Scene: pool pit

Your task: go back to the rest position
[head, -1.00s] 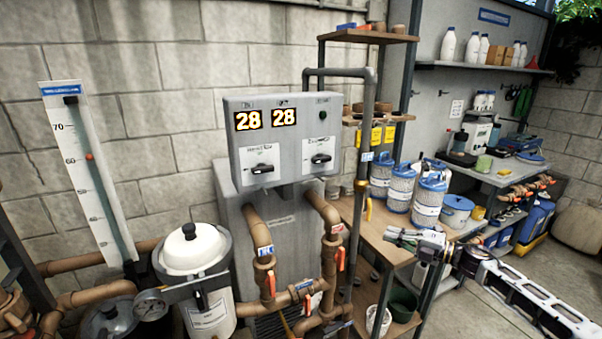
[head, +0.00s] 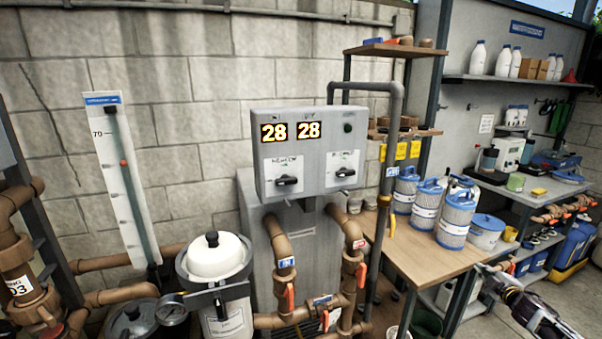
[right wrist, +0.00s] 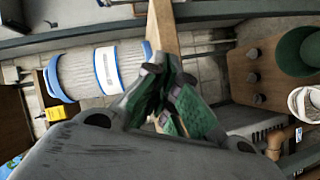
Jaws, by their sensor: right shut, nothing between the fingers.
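My right gripper (head: 482,267) shows at the lower right of the head view, in front of the wooden table's right end, with its arm coming in from the lower right corner. Its fingers are shut and empty. In the right wrist view the green-padded fingers (right wrist: 165,95) are together in the middle, with nothing between them. My left gripper is in neither view.
A grey control box (head: 312,155) reads 28 and 28. Blue-and-white filter cartridges (head: 456,218) stand on the wooden table (head: 420,255). Brown pipes with valves (head: 285,255) and a white-lidded tank (head: 215,258) stand at front. Floor shows at lower right.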

